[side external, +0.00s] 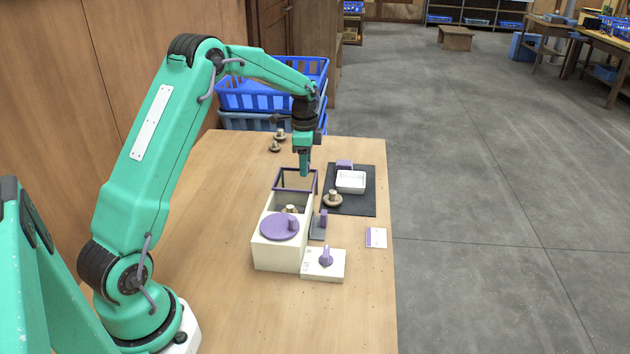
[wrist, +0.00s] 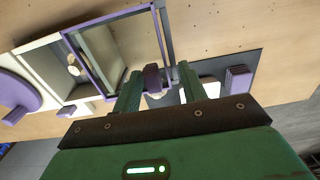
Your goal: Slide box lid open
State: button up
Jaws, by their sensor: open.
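The cream box (side external: 274,254) stands mid-table, its far part open from above with a mushroom (side external: 291,209) inside. A purple rectangular frame (side external: 283,190), which looks like the lid, extends beyond the box's far end. It also shows in the wrist view (wrist: 83,64), beside the box opening. My gripper (side external: 304,172) is open above the frame's right side. In the wrist view my gripper (wrist: 160,72) has a dark purple block (wrist: 152,76) between its two fingers. I cannot tell whether they touch it or whether it is joined to the frame.
A purple disc (side external: 279,227) covers the box's near top. A purple-topped block (side external: 323,217) and a cream base with a knob (side external: 325,268) stand to its right. A black mat (side external: 365,203) holds a white tray (side external: 351,188) and a mushroom (side external: 332,200). Blue crates (side external: 258,98) stand behind.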

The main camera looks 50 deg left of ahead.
jog(key=shift+s+d+f, duration=0.1)
jog(key=shift+d+f, duration=0.1)
jog(key=shift+f, duration=0.15)
jog(key=shift+a+r, duration=0.15)
jog(key=shift+r, duration=2.25)
